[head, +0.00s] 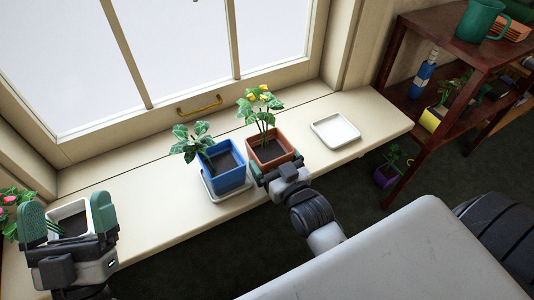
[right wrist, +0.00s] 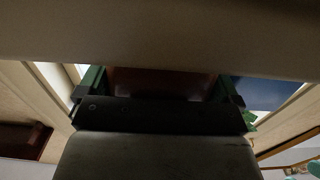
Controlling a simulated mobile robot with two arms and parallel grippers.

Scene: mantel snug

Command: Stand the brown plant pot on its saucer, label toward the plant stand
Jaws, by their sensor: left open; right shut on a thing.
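The brown plant pot (head: 270,153) with a yellow-flowered plant is on or just above the window sill, right beside a blue pot; I cannot tell if it touches the sill. My right gripper (head: 279,168) is shut on its near side. In the right wrist view the brown pot (right wrist: 160,84) fills the space between the fingers. No label shows. An empty white square saucer (head: 335,131) lies to its right on the sill. The dark red-brown plant stand (head: 398,95) is at the far right. My left gripper (head: 68,222) is open at the far left.
The blue pot (head: 226,170) stands on a white saucer (head: 209,190), close to the brown pot. A white pot (head: 72,213) is behind my left gripper, near pink flowers. The stand holds a green watering can (head: 480,20) and a yellow pot (head: 432,119). The sill (head: 375,118) right of the saucer is clear.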

